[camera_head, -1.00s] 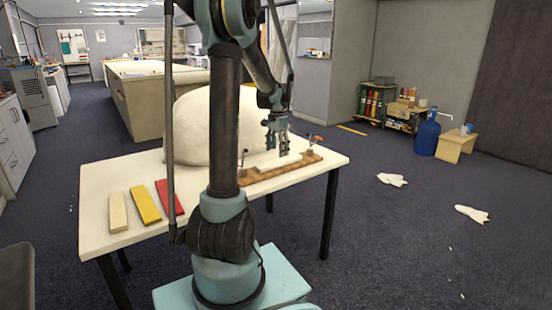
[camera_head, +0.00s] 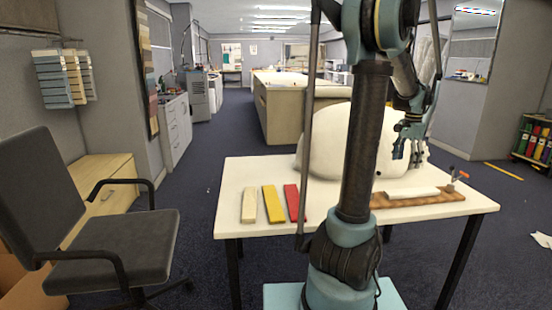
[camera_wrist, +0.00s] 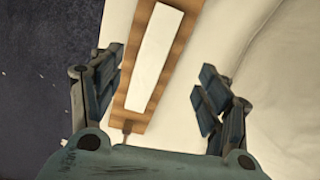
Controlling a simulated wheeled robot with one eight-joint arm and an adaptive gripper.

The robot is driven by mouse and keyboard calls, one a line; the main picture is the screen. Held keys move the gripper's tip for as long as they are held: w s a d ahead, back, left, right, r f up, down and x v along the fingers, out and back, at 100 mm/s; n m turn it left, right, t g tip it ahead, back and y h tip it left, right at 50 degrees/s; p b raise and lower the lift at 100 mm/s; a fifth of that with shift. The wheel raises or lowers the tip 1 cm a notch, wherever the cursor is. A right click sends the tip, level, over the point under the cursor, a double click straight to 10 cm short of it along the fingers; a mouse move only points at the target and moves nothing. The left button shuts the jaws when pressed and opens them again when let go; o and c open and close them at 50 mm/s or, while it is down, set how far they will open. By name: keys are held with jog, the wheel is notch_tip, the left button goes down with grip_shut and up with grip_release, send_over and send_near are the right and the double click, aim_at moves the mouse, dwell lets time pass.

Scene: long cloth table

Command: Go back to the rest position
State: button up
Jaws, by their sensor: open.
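My gripper (camera_head: 408,150) is open and empty, above the right part of the white table (camera_head: 235,185). It hangs over a brown wooden board (camera_head: 445,208) with a long white block (camera_head: 412,194) on it. In the wrist view my gripper (camera_wrist: 160,95) has its two fingers wide apart. The board (camera_wrist: 180,50) and the white block (camera_wrist: 155,60) show between and beyond them, with nothing held. My arm hides part of the table and the board's left end.
A large white rounded mass (camera_head: 335,145) stands at the table's back. A cream strip (camera_head: 249,206), a yellow strip (camera_head: 273,204) and a red strip (camera_head: 295,203) lie on the left. An office chair (camera_head: 120,235) stands at the left. Carpet lies between chair and table.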

jog(key=s+a+n+t, duration=0.1)
jog(key=s+a+n, duration=0.3)
jog(key=a, duration=0.7)
jog(key=s+a+n, duration=0.3)
jog(key=s+a, duration=0.1)
jog(key=a, duration=0.7)
jog(key=s+a+f+n+t, duration=0.1)
jog(key=s+a+f+n, duration=0.8)
jog(key=s+a+f, duration=0.3)
jog(key=s+a, duration=0.1)
jog(key=s, duration=0.2)
jog(key=shift+a, duration=0.35)
